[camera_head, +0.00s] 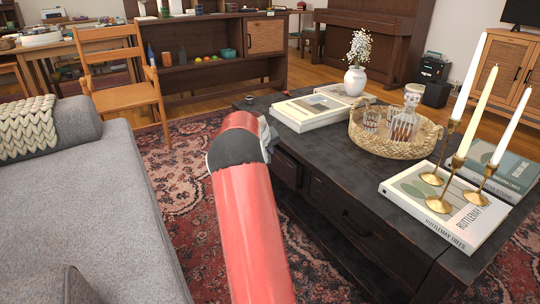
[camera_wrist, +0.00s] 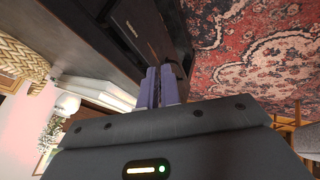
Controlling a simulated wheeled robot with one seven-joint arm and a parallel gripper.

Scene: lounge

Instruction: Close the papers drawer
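The dark coffee table (camera_head: 330,165) has drawers along its near side. One drawer front (camera_head: 287,168) shows at the far left end, partly behind my red arm; it seems to stand out a little, but how far I cannot tell. Another front with a handle (camera_head: 355,222) looks flush. The fingertips are close to a dark drawer front (camera_wrist: 147,25); contact cannot be told. In the head view my arm hides the fingers.
The tabletop carries books (camera_head: 310,108), a woven tray (camera_head: 375,140) with a decanter, a white vase (camera_head: 355,80) and brass candle holders (camera_head: 440,203). A grey sofa (camera_head: 80,210) stands left. Patterned rug (camera_head: 185,180) lies between sofa and table. A wooden chair (camera_head: 130,95) stands behind.

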